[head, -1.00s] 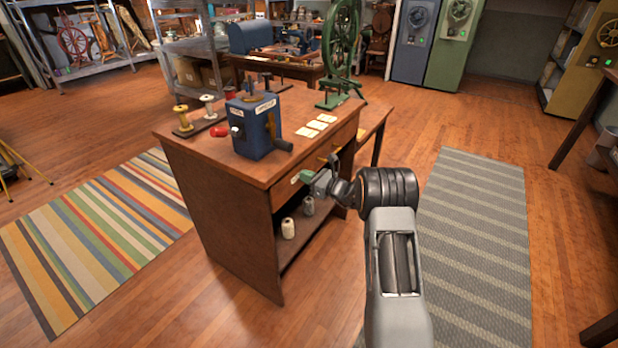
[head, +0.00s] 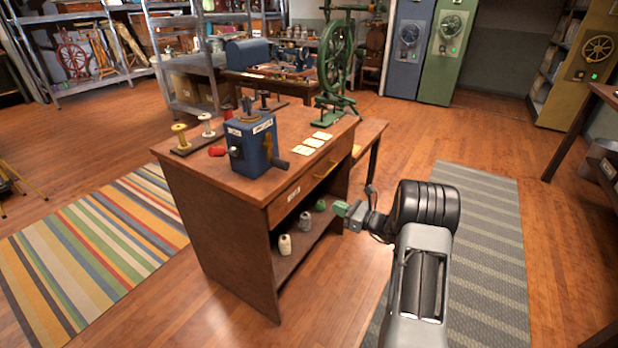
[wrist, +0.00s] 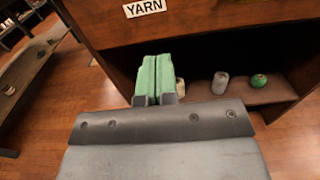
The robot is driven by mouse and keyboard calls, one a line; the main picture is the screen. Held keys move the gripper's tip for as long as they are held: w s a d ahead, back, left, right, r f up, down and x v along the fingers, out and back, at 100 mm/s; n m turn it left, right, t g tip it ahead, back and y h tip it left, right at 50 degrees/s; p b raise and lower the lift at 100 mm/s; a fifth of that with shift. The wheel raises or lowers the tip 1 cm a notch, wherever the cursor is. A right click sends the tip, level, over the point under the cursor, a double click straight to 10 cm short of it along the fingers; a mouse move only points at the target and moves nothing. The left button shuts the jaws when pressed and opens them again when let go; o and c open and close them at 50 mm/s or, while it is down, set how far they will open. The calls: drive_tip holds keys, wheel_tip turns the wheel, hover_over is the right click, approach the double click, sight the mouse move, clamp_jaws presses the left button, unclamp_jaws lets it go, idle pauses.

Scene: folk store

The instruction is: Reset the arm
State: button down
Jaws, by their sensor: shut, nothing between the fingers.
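My gripper (head: 340,208) is shut and empty, its green fingertips together, in front of the desk's open lower part at the right in the head view. In the wrist view my gripper (wrist: 155,80) points at the desk front, below a drawer labelled YARN (wrist: 145,8). The wooden desk (head: 215,215) stands in the middle of the head view. On its lower shelf are a white spool (head: 285,245), a grey spool (head: 305,222) and a green ball (head: 320,205). The grey spool (wrist: 220,83) and green ball (wrist: 259,80) also show in the wrist view.
A blue crank box (head: 250,145), spools, cards and a green spinning wheel (head: 336,70) stand on the desk. A striped rug (head: 95,255) lies left and a grey rug (head: 480,230) right. Open floor lies between the desk and grey rug.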

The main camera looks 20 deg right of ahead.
drive_tip(key=s+a+f+n+g, duration=0.3)
drive_tip(key=s+f+n+g, duration=0.1)
drive_tip(key=s+f, duration=0.1)
drive_tip(key=s+a+r+n+g+h+p, duration=0.3)
drive_tip(key=s+a+r+n+g+p, duration=0.25)
drive_tip(key=s+r+n+g, duration=0.35)
drive_tip(key=s+a+r+n+t+h+p, duration=0.1)
drive_tip(key=s+r+n+h+p, duration=0.3)
drive_tip(key=r, duration=1)
drive_tip(key=s+a+r+n+t+h+p, duration=0.1)
drive_tip(key=s+r+n+h+p, duration=0.4)
drive_tip(key=s+r+n+p, duration=0.5)
wheel_tip(320, 180, up, 4)
drive_tip(key=shift+s+a+r+n+t+p, duration=0.15)
drive_tip(key=shift+s+a+n+t+p, duration=0.25)
drive_tip(key=shift+t+p, duration=0.55)
